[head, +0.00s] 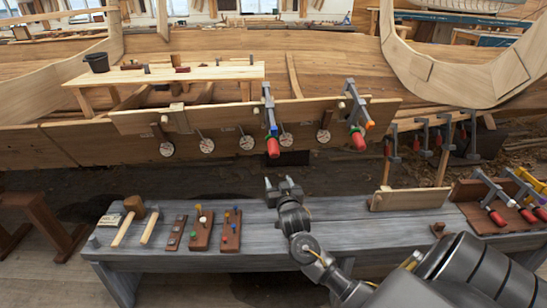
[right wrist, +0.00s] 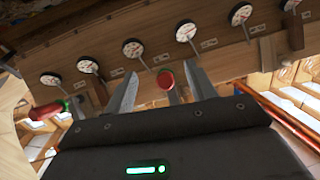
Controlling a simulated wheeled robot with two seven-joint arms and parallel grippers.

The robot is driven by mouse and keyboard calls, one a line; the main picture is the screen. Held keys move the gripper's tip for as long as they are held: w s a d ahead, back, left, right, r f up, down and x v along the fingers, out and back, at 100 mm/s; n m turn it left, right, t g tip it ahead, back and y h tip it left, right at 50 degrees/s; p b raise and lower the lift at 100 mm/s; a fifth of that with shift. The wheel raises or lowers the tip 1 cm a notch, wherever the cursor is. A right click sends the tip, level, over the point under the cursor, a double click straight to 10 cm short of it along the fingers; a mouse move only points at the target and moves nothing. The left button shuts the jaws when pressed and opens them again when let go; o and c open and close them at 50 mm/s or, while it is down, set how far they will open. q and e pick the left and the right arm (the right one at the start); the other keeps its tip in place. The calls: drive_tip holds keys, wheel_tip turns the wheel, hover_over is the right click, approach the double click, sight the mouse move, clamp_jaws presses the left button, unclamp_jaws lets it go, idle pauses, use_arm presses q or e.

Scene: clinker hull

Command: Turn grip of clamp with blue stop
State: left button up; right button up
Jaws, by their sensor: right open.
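The clamp with the blue stop (head: 269,112) is fixed over the top edge of the hull plank, left of another clamp. Its red grip (head: 273,148) hangs at the lower end, below the blue stop (head: 273,129). My right gripper (head: 279,182) is open and empty, below the red grip in the head view and apart from it there. In the right wrist view, a red grip (right wrist: 165,76) shows end-on between the two spread fingers of my right gripper (right wrist: 161,68); contact cannot be told. My left gripper is not in view.
A second clamp (head: 354,112) with a green collar, orange part and red grip stands to the right. Several round dials (head: 247,143) line the plank (head: 130,121). The grey bench (head: 365,235) below holds mallets and peg boards; more clamps rest at right.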

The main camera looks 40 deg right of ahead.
drive_tip(key=m, duration=0.1)
approach(275, 155)
drive_tip(key=w+f, duration=0.1)
drive_tip(key=shift+t+h, duration=0.3)
drive_tip(key=x, duration=1.1)
drive_tip(key=shift+d+r, duration=0.1)
drive_tip(key=shift+d, duration=0.1)
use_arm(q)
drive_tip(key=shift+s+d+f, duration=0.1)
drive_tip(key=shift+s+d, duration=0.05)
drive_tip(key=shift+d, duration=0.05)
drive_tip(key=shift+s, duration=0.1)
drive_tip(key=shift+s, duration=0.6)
use_arm(e)
drive_tip(key=c, duration=1)
